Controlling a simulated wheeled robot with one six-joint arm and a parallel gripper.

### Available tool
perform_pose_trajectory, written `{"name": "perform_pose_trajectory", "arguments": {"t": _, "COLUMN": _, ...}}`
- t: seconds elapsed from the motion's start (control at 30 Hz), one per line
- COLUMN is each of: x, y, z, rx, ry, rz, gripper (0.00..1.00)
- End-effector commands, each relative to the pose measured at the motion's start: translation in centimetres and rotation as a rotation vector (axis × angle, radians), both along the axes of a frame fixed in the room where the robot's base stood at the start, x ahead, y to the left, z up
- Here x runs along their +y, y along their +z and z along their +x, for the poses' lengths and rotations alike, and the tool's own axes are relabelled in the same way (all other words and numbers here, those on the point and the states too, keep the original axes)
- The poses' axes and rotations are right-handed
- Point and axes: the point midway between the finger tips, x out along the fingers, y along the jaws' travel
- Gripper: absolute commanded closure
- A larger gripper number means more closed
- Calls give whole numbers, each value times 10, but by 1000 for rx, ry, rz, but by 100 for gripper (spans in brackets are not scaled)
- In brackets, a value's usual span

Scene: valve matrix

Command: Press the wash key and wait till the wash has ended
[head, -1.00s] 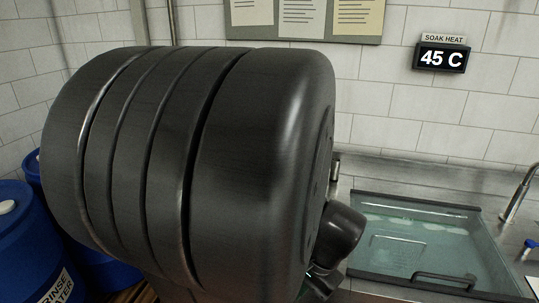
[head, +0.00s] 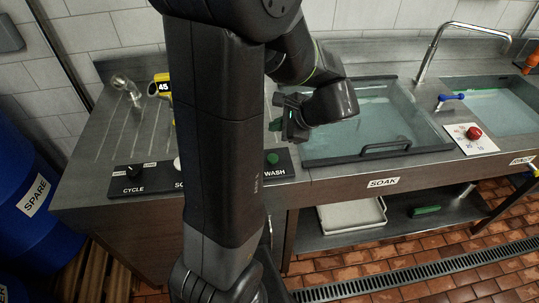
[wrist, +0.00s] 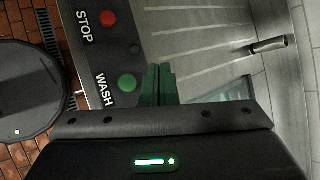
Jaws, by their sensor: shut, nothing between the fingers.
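The green round wash key (head: 272,158) sits on the black control panel on the bench front, above the label WASH. It also shows in the wrist view (wrist: 127,83). In the head view my gripper (head: 276,124) is above and behind the key, over the bench. In the wrist view my gripper's green fingers (wrist: 158,72) are shut together and empty, beside the key, with no visible contact. My arm hides the middle of the panel in the head view. A red stop key (wrist: 108,18) lies further along the panel in the wrist view.
A cycle knob (head: 134,171) and a white key (head: 177,164) are at the panel's left. A blue drum (head: 30,190) stands at left.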

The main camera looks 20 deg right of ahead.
Motion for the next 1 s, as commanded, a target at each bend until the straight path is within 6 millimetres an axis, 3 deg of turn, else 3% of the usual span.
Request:
{"name": "perform_pose_trajectory", "arguments": {"t": 0.27, "x": 1, "y": -2, "z": 0, "rx": 1, "ry": 2, "rz": -1, "gripper": 100}}
{"name": "perform_pose_trajectory", "arguments": {"t": 0.47, "x": 1, "y": -14, "z": 0, "rx": 2, "ry": 3, "rz": -1, "gripper": 100}}
{"name": "perform_pose_trajectory", "arguments": {"t": 1.0, "x": 1, "y": -84, "z": -1, "rx": 2, "ry": 4, "rz": -2, "gripper": 100}}
